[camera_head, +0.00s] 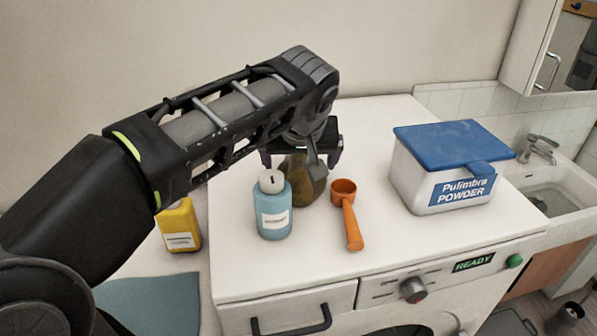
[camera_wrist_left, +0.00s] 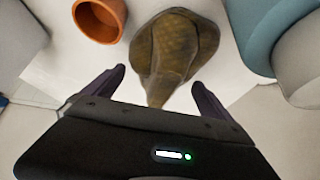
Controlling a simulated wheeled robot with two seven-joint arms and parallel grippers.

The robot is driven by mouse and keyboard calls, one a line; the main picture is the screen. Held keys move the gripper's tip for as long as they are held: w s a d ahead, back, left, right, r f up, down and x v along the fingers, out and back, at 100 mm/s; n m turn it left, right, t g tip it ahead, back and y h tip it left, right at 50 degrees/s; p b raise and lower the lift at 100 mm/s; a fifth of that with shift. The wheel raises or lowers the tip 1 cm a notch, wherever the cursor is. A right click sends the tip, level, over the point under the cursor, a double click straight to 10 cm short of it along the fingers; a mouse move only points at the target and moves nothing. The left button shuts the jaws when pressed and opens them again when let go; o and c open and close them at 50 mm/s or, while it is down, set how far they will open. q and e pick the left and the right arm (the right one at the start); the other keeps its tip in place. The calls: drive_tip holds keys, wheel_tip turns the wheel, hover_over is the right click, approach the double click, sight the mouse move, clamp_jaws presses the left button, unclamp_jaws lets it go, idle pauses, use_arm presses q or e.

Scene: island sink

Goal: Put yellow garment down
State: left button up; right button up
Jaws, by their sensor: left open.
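The yellow garment (camera_head: 312,192) is a crumpled dark yellow-brown heap on the white washing machine top, behind the blue bottle and partly hidden by my arm. In the left wrist view the garment (camera_wrist_left: 178,52) rests on the white surface, with its narrow end pointing between my fingers. My left gripper (camera_head: 302,160) is open right at the garment, with a finger on each side; it also shows in the left wrist view (camera_wrist_left: 160,88). Gaps show between the garment and both fingers. My right gripper is not in view.
A light blue bottle (camera_head: 272,208) stands close in front of the garment. An orange scoop (camera_head: 349,215) lies to its right. A blue-lidded powder box (camera_head: 445,180) stands further right, beside the sink (camera_head: 550,195). A yellow container (camera_head: 180,228) stands left of the washing machine (camera_head: 385,268).

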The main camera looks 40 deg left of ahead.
use_arm(q)
drive_tip(key=shift+c, duration=0.5)
drive_tip(key=c, duration=1.5)
drive_tip(key=shift+r, duration=0.1)
wheel_tip(320, 180, up, 10)
drive_tip(key=shift+w+f+p, duration=0.1)
drive_tip(key=shift+p, duration=0.3)
wheel_tip(320, 180, up, 7)
drive_tip(key=p, duration=0.5)
drive_tip(key=shift+a+f, duration=0.1)
drive_tip(key=shift+f, duration=0.1)
drive_tip(key=shift+c, duration=0.2)
drive_tip(key=shift+r+p, duration=0.4)
drive_tip(key=shift+r, duration=0.3)
